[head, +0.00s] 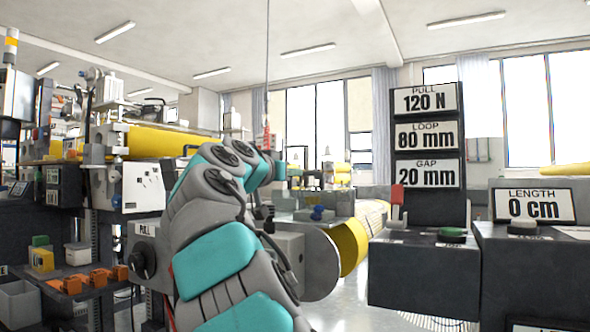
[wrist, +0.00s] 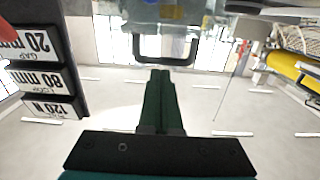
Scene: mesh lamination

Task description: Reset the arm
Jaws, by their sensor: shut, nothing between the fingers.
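My arm (head: 215,230) rises bent in the middle of the head view, in grey and teal segments. Its far end turns away at about the height of the yellow roll, and my gripper cannot be made out clearly there. In the wrist view my gripper (wrist: 160,73) shows with its two dark green fingers pressed together. Nothing is between them.
A dark sign post (head: 427,145) reads pull 120 N, loop 80 mm, gap 20 mm. A console with a green button (head: 452,234) and a length sign (head: 535,206) reading 0 cm stand right. A machine with a yellow roll (head: 160,142) and orange parts (head: 85,282) are left.

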